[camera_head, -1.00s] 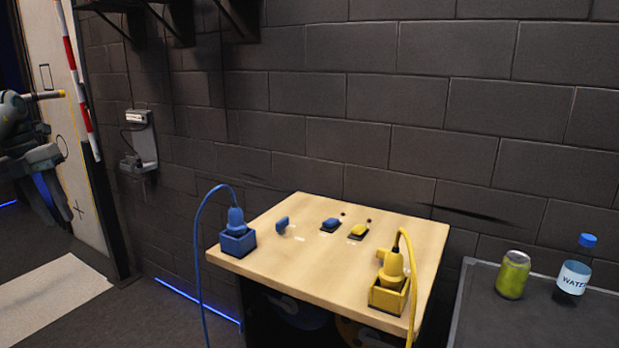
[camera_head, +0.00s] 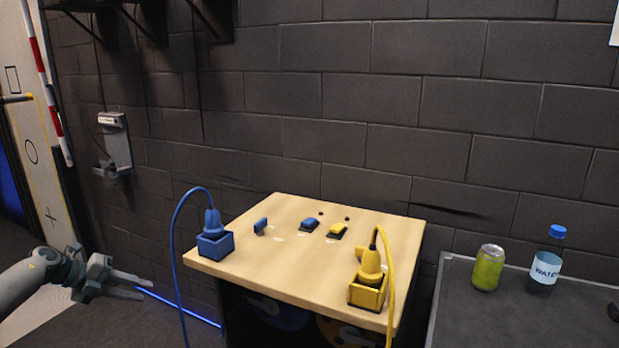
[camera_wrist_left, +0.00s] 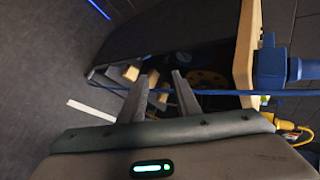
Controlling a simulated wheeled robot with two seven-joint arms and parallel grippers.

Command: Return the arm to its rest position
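My left arm (camera_head: 35,280) comes in from the left edge of the head view. Its gripper (camera_head: 142,287) is held in free air left of the wooden table (camera_head: 290,265), apart from it. In the left wrist view the two fingers (camera_wrist_left: 160,88) stand apart with nothing between them, so the gripper is open. On the table stand a blue plug in a blue socket block (camera_head: 215,245) and a yellow plug in a yellow block (camera_head: 367,290). A blue button (camera_head: 310,225) and a yellow button (camera_head: 338,230) lie behind. My right gripper is not in view.
A blue cable (camera_head: 175,240) arcs off the table's left side, between it and my left gripper. A dark side table (camera_head: 500,315) at right holds a green can (camera_head: 488,268) and a water bottle (camera_head: 546,262). A brick wall stands behind.

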